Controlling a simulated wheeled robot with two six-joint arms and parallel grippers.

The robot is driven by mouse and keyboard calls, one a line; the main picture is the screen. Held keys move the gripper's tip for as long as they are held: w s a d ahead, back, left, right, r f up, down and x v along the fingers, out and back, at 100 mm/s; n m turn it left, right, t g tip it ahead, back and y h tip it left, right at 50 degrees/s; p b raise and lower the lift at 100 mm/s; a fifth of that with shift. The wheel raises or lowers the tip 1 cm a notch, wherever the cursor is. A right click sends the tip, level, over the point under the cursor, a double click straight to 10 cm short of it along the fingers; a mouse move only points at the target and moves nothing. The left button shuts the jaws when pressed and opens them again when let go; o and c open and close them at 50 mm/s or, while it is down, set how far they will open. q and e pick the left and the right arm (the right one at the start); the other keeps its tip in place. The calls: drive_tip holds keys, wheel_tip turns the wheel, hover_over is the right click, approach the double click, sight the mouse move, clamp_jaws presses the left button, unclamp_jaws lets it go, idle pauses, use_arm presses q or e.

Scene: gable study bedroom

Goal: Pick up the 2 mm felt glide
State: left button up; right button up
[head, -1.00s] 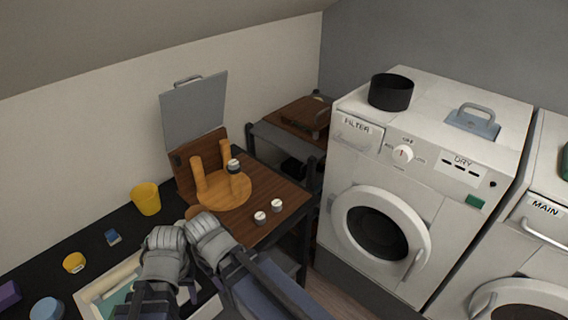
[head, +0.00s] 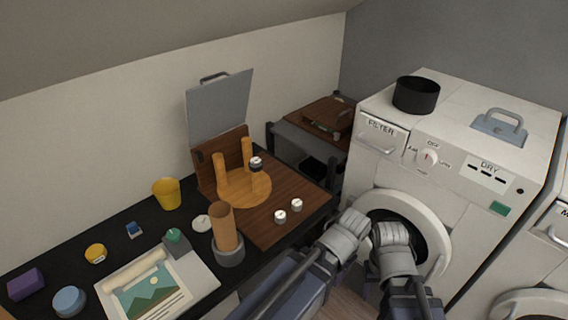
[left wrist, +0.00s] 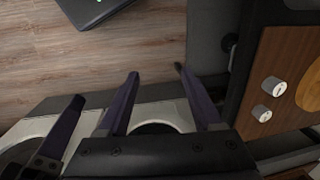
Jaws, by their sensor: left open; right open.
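Small white round pieces with dark bands, likely felt glides, stand on the brown wooden board: one in front (head: 280,216) and one beside it (head: 296,205). In the left wrist view they show at the right, as a lower one (left wrist: 262,113) and an upper one (left wrist: 273,86). I cannot read which is 2 mm. My left gripper (left wrist: 158,72) is open and empty, left of the board in its wrist view. My right gripper (head: 390,234) is open before the dryer, right of the board.
A tan tube stands in a grey cup (head: 229,252) left of the board. A picture sheet (head: 150,295), yellow cup (head: 166,193) and small items lie on the black desk. The dryer (head: 450,150) stands close at the right. Wooden floor (left wrist: 90,55) shows below.

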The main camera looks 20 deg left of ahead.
use_arm(q)
drive_tip(key=shift+o, duration=1)
drive_tip(key=w+a+f+m+t+y+b, duration=0.1)
drive_tip(key=w+a+m+t+y+b, duration=0.1)
drive_tip(key=w+a, duration=0.4)
drive_tip(key=shift+w+a+f+m+t+b, duration=0.35)
drive_tip(key=shift+w+m, duration=0.25)
drive_tip(key=shift+w, duration=0.25)
drive_tip(key=m+t+y+b, duration=0.8)
drive_tip(key=m, duration=1)
approach(258, 164)
drive_tip(key=x, duration=0.3)
drive_tip(key=f+x, duration=0.1)
drive_tip(key=x, duration=0.2)
drive_tip(key=shift+w+a+f, duration=0.1)
drive_tip(key=shift+f, duration=0.1)
drive_tip(key=shift+w+a+r+m+t, duration=0.2)
drive_tip(key=shift+a+r+m+t, duration=0.25)
drive_tip(key=shift+m, duration=0.35)
drive_tip(key=shift+x, duration=1.3)
drive_tip(key=shift+w+a, duration=0.3)
drive_tip(key=shift+w, duration=0.05)
drive_tip(key=x, duration=0.4)
drive_tip(key=shift+w+a, duration=0.1)
drive_tip(key=shift+a, duration=0.05)
drive_tip(key=shift+r, duration=0.1)
